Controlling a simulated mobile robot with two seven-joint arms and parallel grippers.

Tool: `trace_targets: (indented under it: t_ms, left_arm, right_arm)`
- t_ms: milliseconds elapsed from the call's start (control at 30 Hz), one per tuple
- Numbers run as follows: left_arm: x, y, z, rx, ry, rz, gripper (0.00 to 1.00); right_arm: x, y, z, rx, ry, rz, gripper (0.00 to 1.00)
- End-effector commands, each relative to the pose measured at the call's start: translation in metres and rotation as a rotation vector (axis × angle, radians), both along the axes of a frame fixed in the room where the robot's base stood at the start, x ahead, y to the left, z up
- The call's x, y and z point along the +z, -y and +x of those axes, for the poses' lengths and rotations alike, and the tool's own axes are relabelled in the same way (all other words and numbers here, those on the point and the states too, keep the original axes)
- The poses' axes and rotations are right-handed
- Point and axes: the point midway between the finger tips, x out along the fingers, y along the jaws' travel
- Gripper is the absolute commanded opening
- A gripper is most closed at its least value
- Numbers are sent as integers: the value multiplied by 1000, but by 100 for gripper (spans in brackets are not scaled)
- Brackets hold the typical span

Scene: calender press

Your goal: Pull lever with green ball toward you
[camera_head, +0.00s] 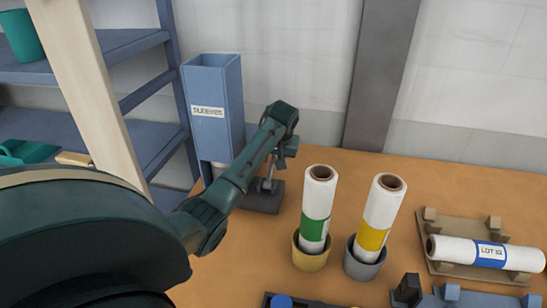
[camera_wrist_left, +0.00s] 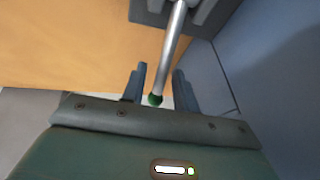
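The lever is a silver rod (camera_wrist_left: 174,45) ending in a small green ball (camera_wrist_left: 155,100), seen in the left wrist view. Its dark base (camera_head: 262,198) stands on the table in the head view, below my left gripper (camera_head: 284,155). My arm and gripper hide the ball in the head view. In the left wrist view my left gripper (camera_wrist_left: 160,70) is open. The rod passes between its two fingers and the green ball sits between them, near the palm. A gap shows on each side of the ball. My right gripper is not in view.
A tall blue bin (camera_head: 215,95) stands left of the lever. Two upright rolls, green-banded (camera_head: 314,228) and yellow-banded (camera_head: 372,238), stand in pots on its right. A blue-banded roll (camera_head: 470,250) lies on a wooden cradle. A blue shelf (camera_head: 130,45) is at left.

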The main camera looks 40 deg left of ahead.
Motion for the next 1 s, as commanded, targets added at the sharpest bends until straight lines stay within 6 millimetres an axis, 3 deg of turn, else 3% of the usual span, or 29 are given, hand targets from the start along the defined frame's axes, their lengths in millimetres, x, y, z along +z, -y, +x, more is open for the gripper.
trace_targets:
  t_ms: [333, 700, 1000]
  left_arm:
    - [-4, -2, 1, 0, 1, 1, 30]
    - [-4, -2, 1, 0, 1, 1, 0]
    - [-4, -2, 1, 0, 1, 1, 0]
  right_arm:
    - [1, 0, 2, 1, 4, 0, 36]
    - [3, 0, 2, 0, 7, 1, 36]
    - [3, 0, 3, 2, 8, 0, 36]
